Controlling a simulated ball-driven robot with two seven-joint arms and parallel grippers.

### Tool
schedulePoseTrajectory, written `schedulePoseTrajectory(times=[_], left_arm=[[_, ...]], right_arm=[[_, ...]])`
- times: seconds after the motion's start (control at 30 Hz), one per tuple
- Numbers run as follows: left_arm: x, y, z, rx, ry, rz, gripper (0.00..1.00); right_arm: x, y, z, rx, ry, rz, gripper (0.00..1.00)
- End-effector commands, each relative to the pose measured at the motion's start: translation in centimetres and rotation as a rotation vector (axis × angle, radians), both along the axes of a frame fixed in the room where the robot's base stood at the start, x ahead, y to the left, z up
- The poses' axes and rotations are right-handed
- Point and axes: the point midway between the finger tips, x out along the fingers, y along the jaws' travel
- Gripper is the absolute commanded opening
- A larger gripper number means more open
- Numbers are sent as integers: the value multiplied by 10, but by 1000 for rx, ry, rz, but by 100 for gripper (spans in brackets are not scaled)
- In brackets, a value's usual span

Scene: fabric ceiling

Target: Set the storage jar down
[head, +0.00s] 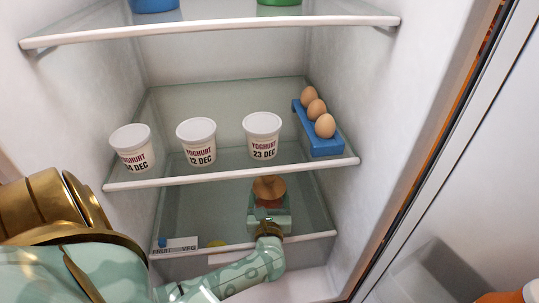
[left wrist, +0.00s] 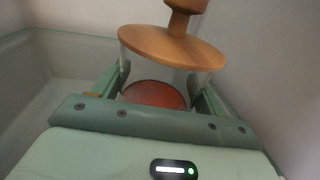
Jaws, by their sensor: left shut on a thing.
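The storage jar (left wrist: 172,45) is clear glass with a round wooden lid and knob and something reddish-orange inside. In the head view its wooden lid (head: 270,188) shows below the middle shelf, seen partly through the glass. My left gripper (head: 269,215) reaches into the lower compartment. In the left wrist view, the fingers of my left gripper (left wrist: 163,88) are on both sides of the jar and shut on it. The jar looks upright. The gripper hides its lower part, so I cannot tell whether its base touches the lower shelf. My right gripper is out of view.
The lower glass shelf (head: 190,215) has a label (head: 175,245) on its front edge. Above it, the middle shelf (head: 230,174) holds three yoghurt tubs (head: 196,142) and a blue egg holder (head: 322,138) with three eggs. The fridge's right wall (head: 375,150) is close by.

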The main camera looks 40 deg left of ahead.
Motion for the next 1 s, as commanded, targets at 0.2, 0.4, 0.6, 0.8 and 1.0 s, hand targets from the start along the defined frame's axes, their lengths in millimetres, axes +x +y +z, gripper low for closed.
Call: schedulePoseTrajectory(times=[0.2,0.4,0.6,0.8,1.0], left_arm=[[2,2,-1,1,-4,0,36],[2,2,-5,2,-4,0,36],[2,2,-4,1,-2,0,94],[2,2,-1,1,-2,0,94],[-20,-18,-1,-4,0,0,94]], right_arm=[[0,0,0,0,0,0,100],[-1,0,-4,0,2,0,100],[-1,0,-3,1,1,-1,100],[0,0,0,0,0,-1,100],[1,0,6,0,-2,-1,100]])
